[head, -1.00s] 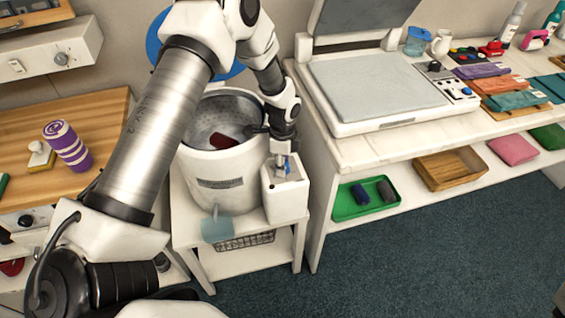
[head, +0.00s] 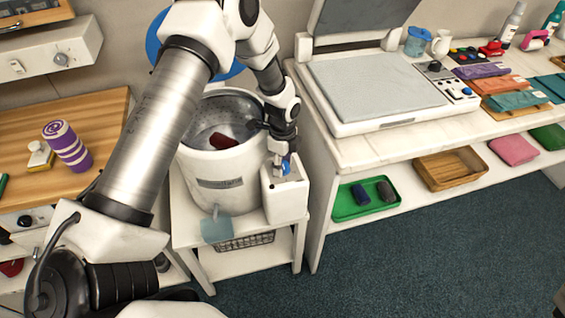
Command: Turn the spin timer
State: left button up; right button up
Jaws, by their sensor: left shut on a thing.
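The spin timer is a small blue knob (head: 286,167) on top of the white control box (head: 286,199) at the right side of the spinner. My left gripper (head: 281,162) reaches down from above and is shut on the knob, hiding part of it. The spinner is a white tub (head: 212,185) with a perforated metal drum, standing on a white stand. A dark red thing (head: 223,141) lies in the drum. A round blue lid stands open behind, partly hidden by my arm. My right gripper is not in view.
A flat press with a grey pad (head: 375,85) stands on the white bench at right. A green tray (head: 366,198) sits on the shelf below.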

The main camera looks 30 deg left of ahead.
aim_at(283, 164)
pick_arm(q)
jog(key=o, duration=1.2)
jog(key=shift+s+f, duration=0.2)
jog(key=shift+c, duration=0.2)
jog(key=shift+w, duration=0.1)
jog(key=shift+r, duration=0.2)
notch_tip(283, 164, up, 12)
jog(key=shift+f, duration=0.2)
